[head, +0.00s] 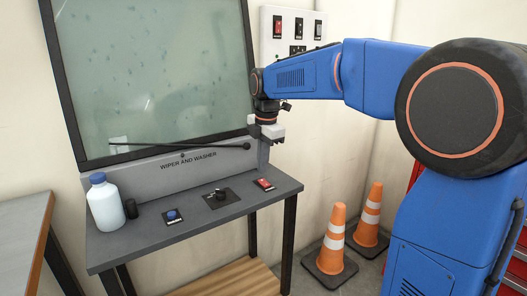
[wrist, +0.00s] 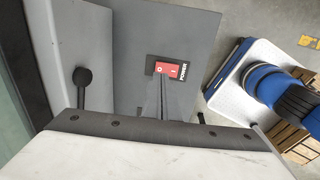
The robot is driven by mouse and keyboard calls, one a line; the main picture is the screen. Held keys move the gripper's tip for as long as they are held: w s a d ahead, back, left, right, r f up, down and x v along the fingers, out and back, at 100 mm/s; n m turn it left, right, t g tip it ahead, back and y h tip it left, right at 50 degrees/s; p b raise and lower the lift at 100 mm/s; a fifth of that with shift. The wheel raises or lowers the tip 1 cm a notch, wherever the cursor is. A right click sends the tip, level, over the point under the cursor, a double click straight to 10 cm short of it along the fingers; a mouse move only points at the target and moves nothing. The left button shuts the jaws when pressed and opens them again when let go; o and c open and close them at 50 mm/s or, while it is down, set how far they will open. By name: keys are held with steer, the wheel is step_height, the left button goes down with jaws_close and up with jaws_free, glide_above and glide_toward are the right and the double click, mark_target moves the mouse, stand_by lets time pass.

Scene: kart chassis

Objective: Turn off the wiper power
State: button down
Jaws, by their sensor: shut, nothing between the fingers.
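The wiper power switch is a red rocker (head: 264,184) in a black plate at the right end of the grey bench top. In the wrist view the red rocker (wrist: 166,69) shows O and I marks beside the word POWER; I cannot tell which side is pressed. My gripper (head: 279,140) hangs well above the switch, pointing down and touching nothing. In the wrist view its shut, empty fingers (wrist: 160,84) overlap the lower edge of the switch plate.
On the bench (head: 150,247) stand a white bottle (head: 105,205), a blue button (head: 172,215) and a black knob (head: 221,194). A wiper arm (head: 185,147) lies along the windshield's bottom. A wall panel (head: 293,35) is behind my arm. Two cones (head: 331,245) stand on the floor.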

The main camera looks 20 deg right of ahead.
mark_target(261, 181)
steer(key=shift+w+f, duration=0.15)
steer(key=shift+f, duration=1.45)
steer(key=shift+w+a+f, duration=0.1)
steer(key=shift+f, duration=0.2)
